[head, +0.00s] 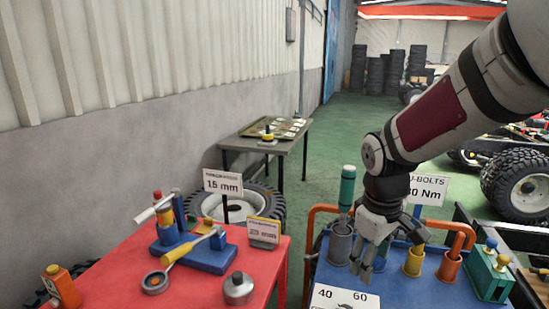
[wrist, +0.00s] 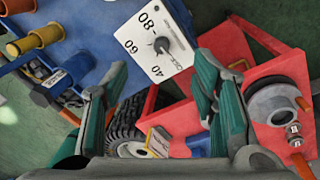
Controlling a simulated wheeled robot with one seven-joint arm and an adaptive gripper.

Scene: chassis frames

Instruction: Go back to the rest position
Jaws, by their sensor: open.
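My gripper (head: 368,262) hangs at the end of my arm over the left part of the blue table (head: 400,295). Its fingers are apart and I see nothing held between them. In the wrist view the two green-grey fingers (wrist: 162,75) stand wide apart. Between and beyond them show the white dial box (wrist: 155,42) and part of the red table (wrist: 180,118). In the head view a green-handled tool (head: 347,188) stands upright in a grey cup (head: 340,246), just left of my gripper. My gripper partly hides the cups behind it.
A yellow cup (head: 412,262), an orange cup (head: 448,267) and a green block (head: 487,275) stand right of my gripper. Orange pipe rails (head: 312,235) edge the blue table. The red table (head: 110,290) holds a blue fixture (head: 205,254). Green floor (head: 325,150) is open behind.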

